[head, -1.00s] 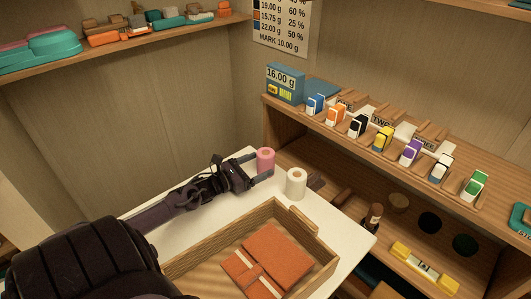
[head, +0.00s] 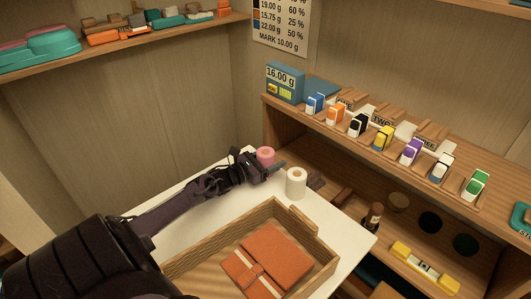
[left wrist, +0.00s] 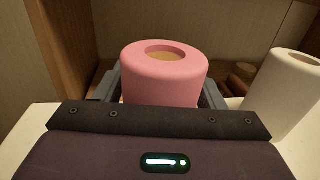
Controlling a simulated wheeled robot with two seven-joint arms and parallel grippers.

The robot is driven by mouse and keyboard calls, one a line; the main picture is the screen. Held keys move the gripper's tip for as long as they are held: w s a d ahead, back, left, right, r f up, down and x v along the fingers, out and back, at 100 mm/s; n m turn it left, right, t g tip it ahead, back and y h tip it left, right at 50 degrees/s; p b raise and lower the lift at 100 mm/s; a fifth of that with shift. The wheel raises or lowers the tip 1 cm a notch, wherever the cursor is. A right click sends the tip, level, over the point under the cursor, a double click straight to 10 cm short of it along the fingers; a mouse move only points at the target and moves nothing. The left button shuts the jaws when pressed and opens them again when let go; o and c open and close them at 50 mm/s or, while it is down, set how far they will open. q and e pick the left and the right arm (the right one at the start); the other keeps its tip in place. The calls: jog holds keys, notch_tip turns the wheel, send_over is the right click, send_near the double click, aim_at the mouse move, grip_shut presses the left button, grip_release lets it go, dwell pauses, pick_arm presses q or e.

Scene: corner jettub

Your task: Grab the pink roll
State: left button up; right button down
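The pink roll (head: 265,156) stands upright at the far corner of the white tabletop (head: 180,197). In the head view my left gripper (head: 262,163) is at the roll and hides its lower part. In the left wrist view the pink roll (left wrist: 165,75) stands between the two spread fingers, one on each side. I see no clear squeeze on it; finger contact is hard to judge. My right gripper is not in view.
A white roll (head: 296,183) stands close to the right; it also shows in the left wrist view (left wrist: 285,95). A wooden tray (head: 318,235) with orange pieces lies in front. A wooden shelf unit (head: 350,165) is behind and to the right.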

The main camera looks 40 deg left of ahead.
pick_arm(q)
jog(key=c, duration=0.7)
jog(key=shift+r, duration=0.1)
